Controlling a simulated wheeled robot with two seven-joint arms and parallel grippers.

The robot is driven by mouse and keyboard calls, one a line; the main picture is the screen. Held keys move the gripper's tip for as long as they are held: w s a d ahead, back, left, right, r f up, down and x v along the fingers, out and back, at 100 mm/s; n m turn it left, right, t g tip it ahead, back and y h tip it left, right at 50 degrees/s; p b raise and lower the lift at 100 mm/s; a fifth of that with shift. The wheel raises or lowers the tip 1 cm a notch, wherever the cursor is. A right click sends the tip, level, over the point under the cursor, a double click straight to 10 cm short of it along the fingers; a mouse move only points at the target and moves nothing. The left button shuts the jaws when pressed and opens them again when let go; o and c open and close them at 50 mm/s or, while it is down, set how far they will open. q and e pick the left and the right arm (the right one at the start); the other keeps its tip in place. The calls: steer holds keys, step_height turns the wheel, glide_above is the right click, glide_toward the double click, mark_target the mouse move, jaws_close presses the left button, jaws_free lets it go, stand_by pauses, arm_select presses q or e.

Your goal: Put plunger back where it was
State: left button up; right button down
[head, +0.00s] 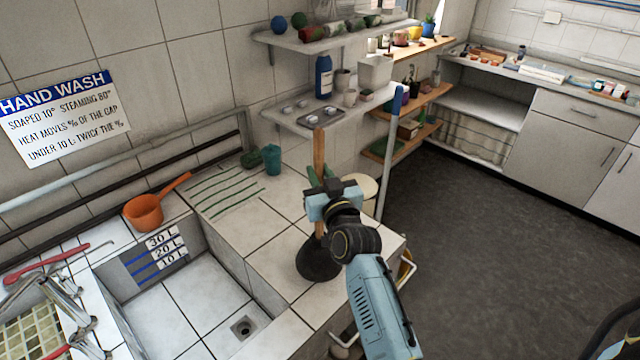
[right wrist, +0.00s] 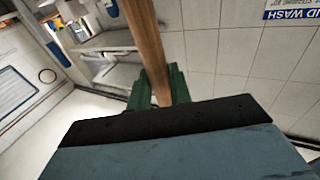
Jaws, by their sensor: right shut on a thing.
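The plunger has a wooden handle (head: 319,152) and a dark rubber cup (head: 318,262). It stands upright, cup down, at the tiled counter (head: 270,235) right of the sink basin; I cannot tell whether the cup touches the tiles. My right gripper (head: 322,183) is shut on the handle at about mid-height. In the right wrist view the wooden handle (right wrist: 147,40) rises between the green fingers (right wrist: 162,88). My left gripper is not in view.
The sink basin (head: 185,305) lies left of the plunger. An orange dipper (head: 144,212) and a teal cup (head: 272,160) stand on the ledges. Shelves (head: 330,105) with containers hang behind. A blue-topped pole (head: 391,150) stands right of the plunger. Dark floor (head: 480,230) is open at right.

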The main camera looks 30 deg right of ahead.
steer(key=shift+f, duration=0.8)
steer(key=shift+f, duration=0.1)
steer(key=c, duration=1.3)
jaws_free()
steer(key=shift+f, duration=0.1)
steer(key=shift+s, duration=0.1)
steer(key=s, duration=0.4)
steer(key=s+a, duration=0.1)
steer(key=s, duration=0.2)
steer(key=s+b, duration=0.1)
steer(key=s, duration=0.3)
steer(key=shift+s+a+f, duration=0.3)
steer(key=shift+s, duration=0.05)
